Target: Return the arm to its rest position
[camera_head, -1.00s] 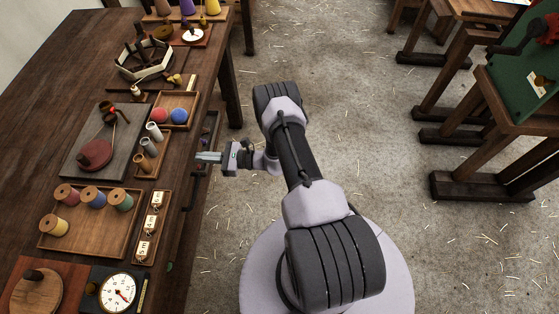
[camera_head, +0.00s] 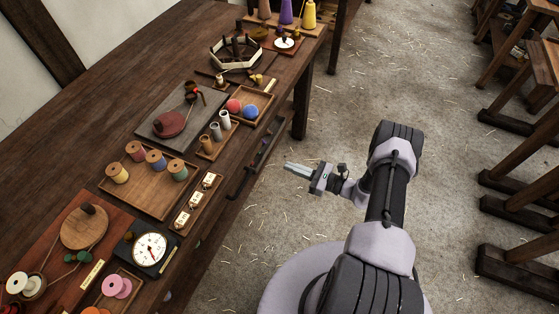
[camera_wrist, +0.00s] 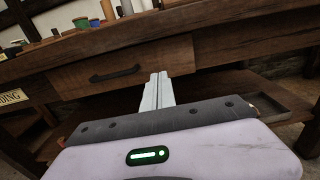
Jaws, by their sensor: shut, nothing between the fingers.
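My gripper (camera_head: 299,170) is shut and empty in the head view. It hangs in free air over the floor, to the right of the long wooden workbench (camera_head: 98,100) and apart from it. My arm is folded, with its elbow raised at the right and the gripper pointing left toward the bench. In the wrist view the shut fingers (camera_wrist: 157,92) point at the bench front, where a drawer with a dark handle (camera_wrist: 115,74) shows. Whether the arm is at its rest pose cannot be told.
The bench holds a spool tray (camera_head: 150,202), a dial gauge (camera_head: 150,248), a tray with a red and a blue ball (camera_head: 250,112), and several cones at the far end. Dark wooden stands (camera_head: 520,265) line the right side. The straw-strewn floor (camera_head: 440,100) between is clear.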

